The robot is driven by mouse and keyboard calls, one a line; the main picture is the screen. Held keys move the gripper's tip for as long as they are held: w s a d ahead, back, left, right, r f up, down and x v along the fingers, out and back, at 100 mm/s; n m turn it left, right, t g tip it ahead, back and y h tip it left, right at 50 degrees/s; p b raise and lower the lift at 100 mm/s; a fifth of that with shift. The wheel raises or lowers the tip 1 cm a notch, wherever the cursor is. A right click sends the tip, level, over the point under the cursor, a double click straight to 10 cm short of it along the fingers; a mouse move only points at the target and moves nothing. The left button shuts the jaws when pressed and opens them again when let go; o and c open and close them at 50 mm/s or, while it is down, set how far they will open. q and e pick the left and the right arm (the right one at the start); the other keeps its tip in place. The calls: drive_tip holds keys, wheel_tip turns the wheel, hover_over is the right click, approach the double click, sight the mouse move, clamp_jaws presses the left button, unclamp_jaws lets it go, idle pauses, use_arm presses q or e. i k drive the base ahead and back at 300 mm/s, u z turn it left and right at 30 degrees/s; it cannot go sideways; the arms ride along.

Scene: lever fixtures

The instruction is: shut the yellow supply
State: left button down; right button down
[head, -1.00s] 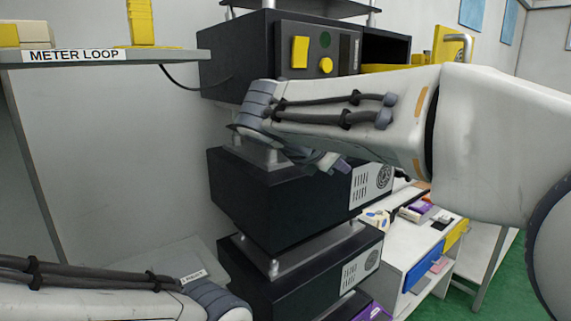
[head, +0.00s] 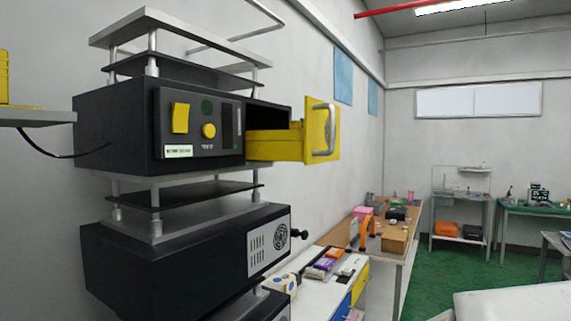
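The yellow supply is a yellow drawer (head: 275,147) in the right bay of a black unit (head: 112,120) on a stacked rack. It stands open, pulled out toward the right, and the dark bay shows above it. Its yellow front panel (head: 311,133) carries a curved metal handle (head: 331,127). The unit's front panel has a yellow rocker (head: 180,118), a yellow knob (head: 208,131) and a dark green round spot (head: 207,107). Neither of my grippers is in view, and nothing touches the handle.
A second black unit (head: 170,265) with a vent panel stands below. A grey shelf (head: 40,117) juts in at left, with a cable to the rack. A white cabinet (head: 322,292) with small items and a wooden bench (head: 365,243) stand beyond. Space right of the drawer front is clear.

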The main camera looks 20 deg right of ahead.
sight(319, 142)
drive_tip(key=u, duration=1.05)
drive_tip(key=k, duration=0.7)
drive_tip(key=z, duration=1.1)
drive_tip(key=i, duration=0.5)
